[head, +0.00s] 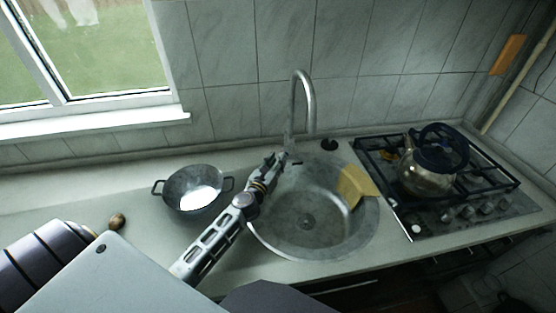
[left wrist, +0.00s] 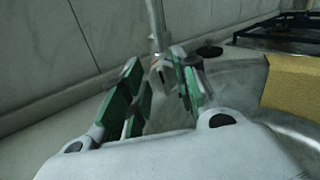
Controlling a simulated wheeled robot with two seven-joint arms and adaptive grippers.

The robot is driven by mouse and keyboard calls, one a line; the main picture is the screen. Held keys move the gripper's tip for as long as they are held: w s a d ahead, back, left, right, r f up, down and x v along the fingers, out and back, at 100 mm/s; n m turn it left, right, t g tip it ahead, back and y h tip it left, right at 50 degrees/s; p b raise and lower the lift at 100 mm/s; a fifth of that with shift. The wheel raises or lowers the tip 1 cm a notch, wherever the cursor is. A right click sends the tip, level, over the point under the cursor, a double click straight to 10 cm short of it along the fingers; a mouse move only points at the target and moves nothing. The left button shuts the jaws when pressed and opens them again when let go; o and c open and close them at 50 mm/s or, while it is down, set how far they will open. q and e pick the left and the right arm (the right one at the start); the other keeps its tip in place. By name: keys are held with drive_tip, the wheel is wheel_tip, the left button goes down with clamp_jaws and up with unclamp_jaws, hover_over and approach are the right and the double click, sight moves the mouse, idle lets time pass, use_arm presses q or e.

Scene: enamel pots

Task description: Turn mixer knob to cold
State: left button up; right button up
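The mixer tap (head: 309,103) is a tall metal spout with a curved top at the back of the round sink. Its base with the knob (head: 288,142) is small and partly behind my left gripper (head: 276,160). In the left wrist view, the knob at the tap's base (left wrist: 160,70) appears between the green-padded fingers of my left gripper (left wrist: 157,82). These fingers are open, with a gap between them. I cannot tell whether either finger touches the knob, or which way the knob is turned. My right gripper is not in view.
The round metal sink (head: 290,235) lies below the tap, with a yellow sponge or cloth (head: 355,185) on its right rim. A wok-like pot (head: 190,205) stands left. A gas hob (head: 470,205) with a glass kettle (head: 418,180) is right. A small brown object (head: 117,221) lies far left.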

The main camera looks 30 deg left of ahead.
use_arm(q)
drive_tip(key=shift+w, duration=0.7)
drive_tip(key=shift+c, duration=0.3)
clamp_jaws()
